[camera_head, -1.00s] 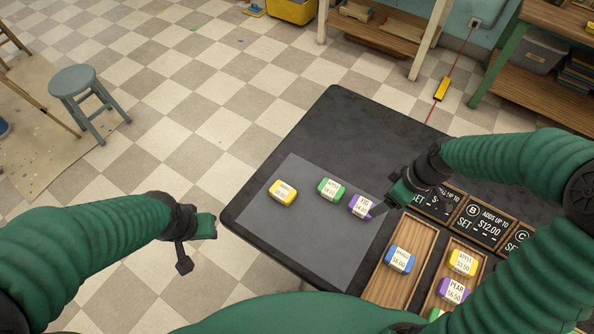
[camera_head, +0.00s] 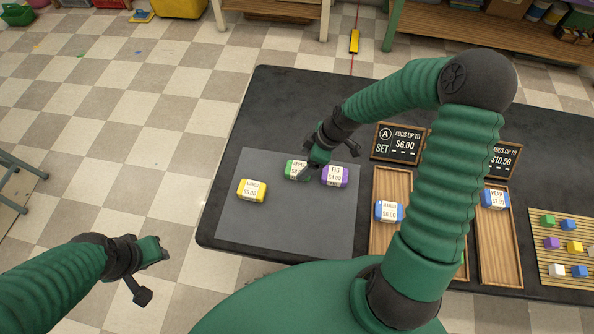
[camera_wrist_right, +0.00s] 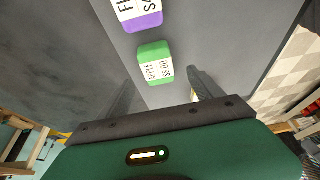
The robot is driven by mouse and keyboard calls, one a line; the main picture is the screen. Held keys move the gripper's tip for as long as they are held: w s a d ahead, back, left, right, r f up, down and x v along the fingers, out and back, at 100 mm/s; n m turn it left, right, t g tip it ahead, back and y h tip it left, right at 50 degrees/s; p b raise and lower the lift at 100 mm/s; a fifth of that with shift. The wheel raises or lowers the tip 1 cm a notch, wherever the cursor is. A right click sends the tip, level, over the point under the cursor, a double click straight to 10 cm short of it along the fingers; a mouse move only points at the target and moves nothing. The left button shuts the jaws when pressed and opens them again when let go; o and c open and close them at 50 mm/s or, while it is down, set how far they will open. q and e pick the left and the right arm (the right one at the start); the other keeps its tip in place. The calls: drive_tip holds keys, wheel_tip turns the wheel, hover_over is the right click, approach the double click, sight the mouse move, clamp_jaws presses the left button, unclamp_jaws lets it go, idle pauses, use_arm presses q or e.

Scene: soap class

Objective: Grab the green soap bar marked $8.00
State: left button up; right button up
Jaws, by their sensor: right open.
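The green soap bar (camera_head: 294,169) labelled APPLE lies on the grey mat (camera_head: 300,225), partly covered by my right gripper (camera_head: 311,172) in the head view. In the right wrist view the green bar (camera_wrist_right: 155,62) shows whole, its price small and hard to read. My right gripper (camera_wrist_right: 160,88) is open and empty there, its fingers spread on the near side of the bar, apart from it. My left gripper (camera_head: 152,272) is open and empty over the floor, left of the table.
A purple FIG bar (camera_head: 335,176) sits close beside the green one. A yellow bar (camera_head: 252,190) lies to the left. Wooden trays (camera_head: 390,185) hold blue bars, and sign A (camera_head: 398,142) stands behind them. A slatted board (camera_head: 565,257) carries several small blocks.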

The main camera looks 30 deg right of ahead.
sight(302, 167)
drive_tip(key=x, duration=0.2)
drive_tip(key=shift+w+a+f, duration=0.15)
drive_tip(key=shift+a+f, duration=0.1)
drive_tip(key=shift+a, duration=0.2)
drive_tip(key=shift+w+d+f, duration=0.1)
drive_tip(key=shift+d+f, duration=0.05)
drive_tip(key=shift+f, duration=0.45)
drive_tip(key=shift+w+d+f, duration=0.1)
drive_tip(key=shift+w+f, duration=0.05)
drive_tip(key=shift+f, duration=0.4)
drive_tip(key=shift+w+d+f, duration=0.1)
drive_tip(key=shift+d+f, duration=0.05)
drive_tip(key=shift+d, duration=0.25)
drive_tip(key=shift+a, duration=0.45)
drive_tip(key=c, duration=0.6)
drive_tip(key=shift+a, duration=0.2)
drive_tip(key=c, duration=0.4)
drive_tip(key=shift+d, duration=0.2)
drive_tip(key=c, duration=0.5)
use_arm(q)
drive_tip(key=shift+s+d+f, duration=0.15)
drive_tip(key=shift+s+d, duration=0.05)
drive_tip(key=shift+d, duration=0.05)
use_arm(e)
drive_tip(key=shift+d, duration=0.2)
